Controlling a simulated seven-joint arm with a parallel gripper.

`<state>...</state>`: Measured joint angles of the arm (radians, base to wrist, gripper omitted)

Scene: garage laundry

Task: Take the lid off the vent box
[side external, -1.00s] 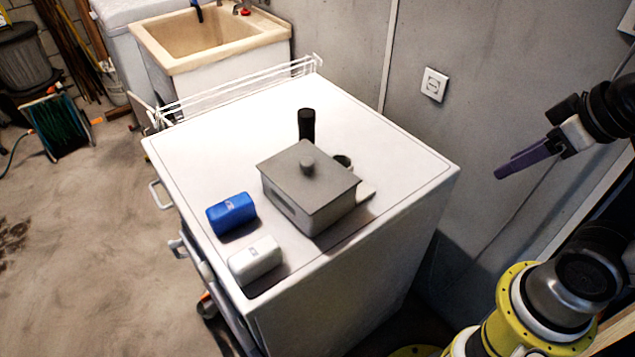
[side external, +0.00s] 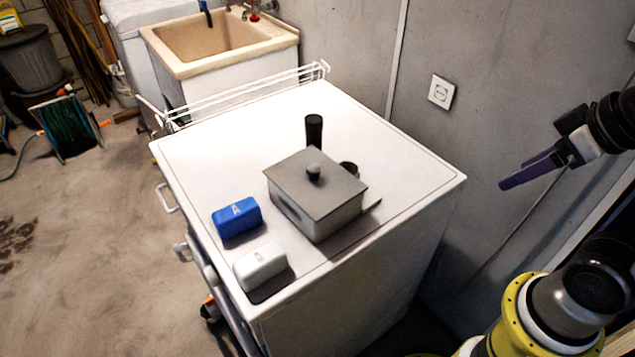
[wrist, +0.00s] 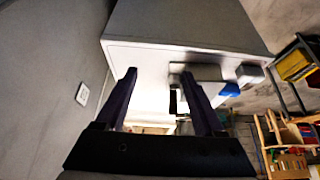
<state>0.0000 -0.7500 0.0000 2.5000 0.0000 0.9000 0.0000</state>
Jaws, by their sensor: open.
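The vent box (side external: 335,222) is a grey box on top of the white appliance. Its flat grey lid (side external: 295,178) lies on it, with a small dark round knob (side external: 314,172) in the middle. The front wall of the box has a slot-like opening. My gripper (side external: 511,181) has purple fingers and is held in the air to the right of the appliance, well away from the box. In the wrist view the fingers (wrist: 159,72) are spread with nothing gripped, and the box (wrist: 200,72) shows small beyond them.
A blue block (side external: 237,217) and a white block (side external: 261,266) stand left of the box. A black cylinder (side external: 314,130) stands behind it, and a small dark round item (side external: 349,169) is close by its right. The back of the white top (side external: 240,135) is clear. A wall with a socket (side external: 441,91) is behind.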

